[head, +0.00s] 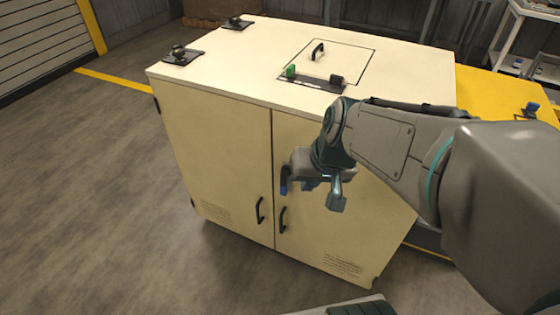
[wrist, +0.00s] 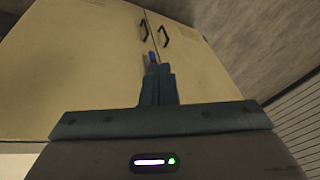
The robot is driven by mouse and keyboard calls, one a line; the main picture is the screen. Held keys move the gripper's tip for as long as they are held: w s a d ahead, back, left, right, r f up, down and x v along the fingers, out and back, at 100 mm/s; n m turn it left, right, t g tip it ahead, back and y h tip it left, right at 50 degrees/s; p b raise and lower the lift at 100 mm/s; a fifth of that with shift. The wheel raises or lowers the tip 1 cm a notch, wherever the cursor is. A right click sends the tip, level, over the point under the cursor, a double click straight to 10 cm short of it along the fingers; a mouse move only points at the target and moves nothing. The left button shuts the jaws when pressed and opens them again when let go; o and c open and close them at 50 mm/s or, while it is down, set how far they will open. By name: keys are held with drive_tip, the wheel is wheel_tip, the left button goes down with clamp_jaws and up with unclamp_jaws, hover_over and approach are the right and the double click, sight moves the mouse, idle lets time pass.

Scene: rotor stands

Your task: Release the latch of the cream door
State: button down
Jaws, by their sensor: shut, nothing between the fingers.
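The cream cabinet (head: 215,165) has two front doors meeting at a vertical seam. The left door (head: 225,150) and right door (head: 350,225) each have a black handle low by the seam, the left handle (head: 260,211) and right handle (head: 282,219). Both handles also show in the wrist view. My gripper (head: 293,172) is shut and empty, in front of the right door near the seam, above the handles. A small blue piece (head: 284,187) shows at its fingertips, also in the wrist view (wrist: 152,57). I cannot tell whether it is the latch or whether the fingers touch it.
The cabinet top carries a square panel with a black handle (head: 318,51), a green block (head: 291,71) and a dark block (head: 337,80). Black fittings (head: 183,55) sit at its left edge. A yellow surface (head: 495,100) adjoins on the right. The floor at left is clear.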

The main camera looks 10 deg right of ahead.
sight(281, 173)
drive_tip(key=w+d+f+m+t+b, duration=0.1)
drive_tip(key=w+d+f+b, duration=0.1)
drive_tip(key=w+f+b, duration=0.2)
drive_tip(key=w+d+f+m+t+b, duration=0.1)
drive_tip(key=w+f+b, duration=0.4)
drive_tip(key=f, duration=0.6)
drive_tip(key=w+d+f+m+t+b, duration=0.1)
drive_tip(key=w+d+f+m+b, duration=0.1)
drive_tip(key=w+d+f+b, duration=0.2)
wheel_tip(281, 173, down, 4)
drive_tip(key=w+b, duration=0.1)
drive_tip(key=b, duration=0.3)
drive_tip(key=shift+w+r+m+b, duration=0.2)
drive_tip(key=shift+w+m+b, duration=0.1)
drive_tip(key=shift+m, duration=0.1)
drive_tip(key=shift+w+a+f+b, duration=0.45)
drive_tip(key=shift+w+a+f, duration=0.35)
drive_tip(key=shift+w+f, duration=0.55)
drive_tip(key=shift+w+a+f+b, duration=0.4)
drive_tip(key=shift+w+a+f, duration=0.4)
drive_tip(key=shift+w+f, duration=0.55)
drive_tip(key=shift+w+a+f+b, duration=0.45)
drive_tip(key=shift+w+a+f, duration=0.35)
drive_tip(key=shift+w+f, duration=0.55)
